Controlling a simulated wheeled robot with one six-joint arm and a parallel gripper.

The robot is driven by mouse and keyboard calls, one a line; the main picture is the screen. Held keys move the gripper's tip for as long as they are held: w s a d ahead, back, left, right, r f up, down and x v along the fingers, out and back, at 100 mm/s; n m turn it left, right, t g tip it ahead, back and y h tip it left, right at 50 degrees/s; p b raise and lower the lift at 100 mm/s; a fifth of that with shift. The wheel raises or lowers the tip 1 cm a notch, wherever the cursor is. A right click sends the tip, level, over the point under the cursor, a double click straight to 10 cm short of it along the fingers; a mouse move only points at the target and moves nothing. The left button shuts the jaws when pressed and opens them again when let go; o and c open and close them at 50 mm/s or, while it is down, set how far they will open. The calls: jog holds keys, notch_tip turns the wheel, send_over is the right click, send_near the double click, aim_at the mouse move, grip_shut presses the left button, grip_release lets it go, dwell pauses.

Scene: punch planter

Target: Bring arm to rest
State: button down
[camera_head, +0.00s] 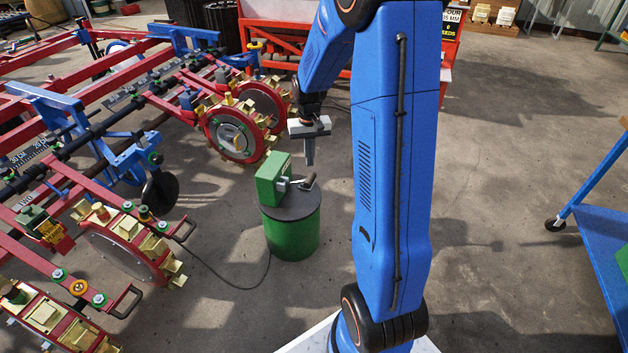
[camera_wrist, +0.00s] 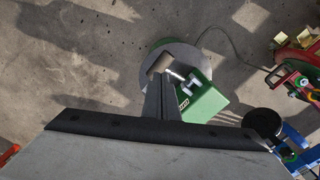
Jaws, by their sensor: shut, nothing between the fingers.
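My gripper (camera_head: 309,158) hangs from my blue arm near the middle of the head view, pointing down. Its fingers are together with nothing between them. It is above and a little behind a green box-shaped device (camera_head: 273,180) with a grey fitting and a dark handle (camera_head: 308,182). The device sits on a dark round top of a green drum (camera_head: 291,233). In the wrist view my gripper (camera_wrist: 160,82) points toward the drum's grey top (camera_wrist: 152,62), with the green device (camera_wrist: 205,103) to its right. The fingers partly cover the drum top.
A red and blue planter frame with toothed wheels (camera_head: 233,135) fills the left side. A cable (camera_head: 228,284) runs on the floor from the drum toward it. A red rack (camera_head: 283,40) stands behind. A blue cart (camera_head: 600,235) is at the right. The floor (camera_head: 490,190) right of my arm is clear.

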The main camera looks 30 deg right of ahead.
jog(key=shift+r, duration=0.9)
jog(key=s+a+r+n+t, duration=0.2)
jog(key=s+a+r, duration=0.8)
jog(key=s+r, duration=0.3)
jog(key=s+a+r+n+t, duration=0.1)
jog(key=s+a, duration=0.2)
jog(key=s, duration=0.5)
jog(key=s+a+r+n+t, duration=0.1)
jog(key=s+a+r, duration=0.1)
jog(key=s, duration=0.7)
jog(key=shift+a+r+t, duration=0.25)
jog(key=shift+a+t, duration=0.15)
